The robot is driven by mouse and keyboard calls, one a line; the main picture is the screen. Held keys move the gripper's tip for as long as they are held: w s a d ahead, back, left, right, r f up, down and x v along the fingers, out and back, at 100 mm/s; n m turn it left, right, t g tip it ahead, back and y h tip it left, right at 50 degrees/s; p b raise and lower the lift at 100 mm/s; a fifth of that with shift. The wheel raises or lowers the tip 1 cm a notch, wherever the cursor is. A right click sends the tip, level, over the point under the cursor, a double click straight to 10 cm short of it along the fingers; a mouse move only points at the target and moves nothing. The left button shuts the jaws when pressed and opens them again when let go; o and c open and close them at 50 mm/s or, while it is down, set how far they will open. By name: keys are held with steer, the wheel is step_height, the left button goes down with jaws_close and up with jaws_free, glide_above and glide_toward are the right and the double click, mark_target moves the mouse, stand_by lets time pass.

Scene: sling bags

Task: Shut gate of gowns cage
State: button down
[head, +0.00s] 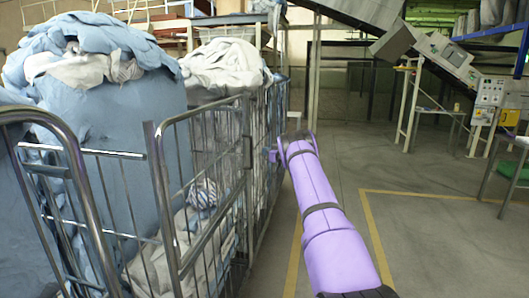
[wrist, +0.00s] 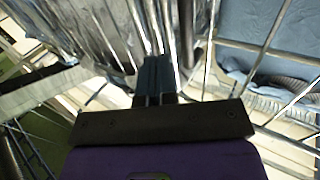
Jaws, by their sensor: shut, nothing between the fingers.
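The gowns cage (head: 207,190) is a grey metal wire cage at the left of the head view. A large blue sling bag (head: 140,125) and loose pale gowns (head: 172,255) show behind its bars. One barred panel with a slanting top rail (head: 205,125) faces me, and a curved tube frame (head: 75,150) stands at the far left; I cannot tell for certain which is the gate. My purple arm reaches along the cage's right side. In the wrist view my gripper (wrist: 157,65) is shut and empty, close to vertical metal bars (wrist: 188,30); contact cannot be told.
A second cage with white linen (head: 225,65) stands behind. At the right are a control cabinet (head: 487,92), a metal stand (head: 410,105) and a green-topped table (head: 515,172). The grey floor (head: 430,225) with yellow lines is clear right of my arm.

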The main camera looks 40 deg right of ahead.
steer(key=s+d, duration=0.3)
steer(key=s, duration=0.5)
steer(key=shift+d, duration=0.25)
